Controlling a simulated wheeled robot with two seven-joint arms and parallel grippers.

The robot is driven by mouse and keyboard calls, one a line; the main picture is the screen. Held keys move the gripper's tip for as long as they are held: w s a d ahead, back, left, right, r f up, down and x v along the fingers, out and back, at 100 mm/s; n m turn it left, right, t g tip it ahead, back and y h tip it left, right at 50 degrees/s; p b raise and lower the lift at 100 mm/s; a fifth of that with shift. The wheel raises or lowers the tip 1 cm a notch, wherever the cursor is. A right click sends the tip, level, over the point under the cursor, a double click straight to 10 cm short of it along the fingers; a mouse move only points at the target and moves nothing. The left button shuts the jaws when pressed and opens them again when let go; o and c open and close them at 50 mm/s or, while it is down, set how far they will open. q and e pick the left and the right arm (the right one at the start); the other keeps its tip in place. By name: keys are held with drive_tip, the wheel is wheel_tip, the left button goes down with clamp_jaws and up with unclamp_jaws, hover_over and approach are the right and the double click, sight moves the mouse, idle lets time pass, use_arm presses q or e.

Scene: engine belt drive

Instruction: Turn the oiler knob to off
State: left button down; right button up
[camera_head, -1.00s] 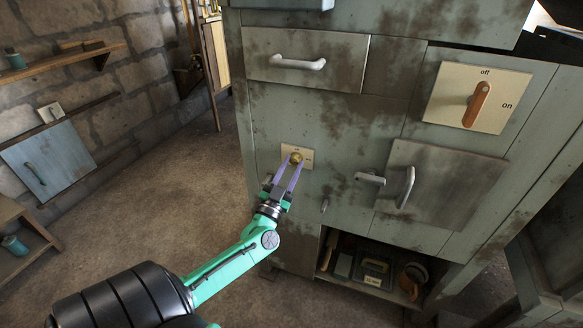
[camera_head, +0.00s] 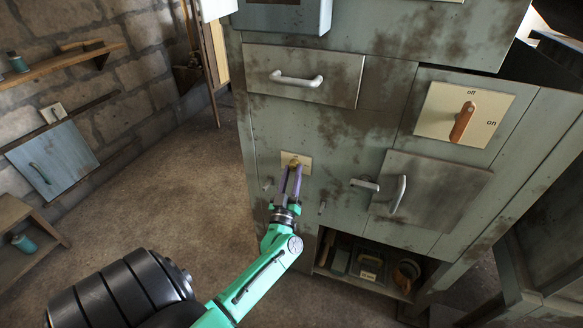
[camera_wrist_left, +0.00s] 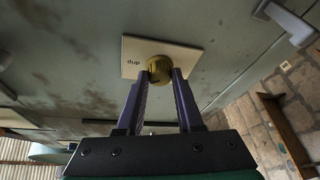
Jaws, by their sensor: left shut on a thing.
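The small brass knob (camera_wrist_left: 159,66), which I take as the oiler knob, sits on a cream label plate (camera_wrist_left: 134,58) on the cabinet front. In the head view the plate (camera_head: 304,159) is small and its lettering cannot be read. My right gripper is not in view.
Right of the gripper are a grey door (camera_head: 430,192) with a handle and a small grey handle (camera_head: 364,184). An orange lever (camera_head: 462,122) sits on a larger off/on plate. A drawer handle (camera_head: 296,79) is above. An open shelf (camera_head: 362,276) lies below; floor at left is clear.

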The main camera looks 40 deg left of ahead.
use_arm(q)
drive_tip(key=n+g+p, duration=0.1)
drive_tip(key=n, duration=0.1)
drive_tip(key=n+g+y+p, duration=0.1)
drive_tip(key=n+p, duration=0.1)
drive_tip(key=n, duration=0.1)
drive_tip(key=n+g+y+p, duration=0.1)
drive_tip(key=n+p, duration=0.1)
drive_tip(key=n, duration=0.1)
drive_tip(key=shift+w+d+r, duration=0.1)
drive_tip(key=shift+d+r, duration=0.15)
drive_tip(key=shift+r, duration=0.15)
drive_tip(key=n+g+p, duration=0.2)
drive_tip(key=n+p, duration=0.2)
drive_tip(key=shift+n, duration=0.7)
drive_tip(key=shift+f, duration=0.1)
drive_tip(key=c, duration=0.5)
unclamp_jaws()
drive_tip(key=shift+c, duration=0.2)
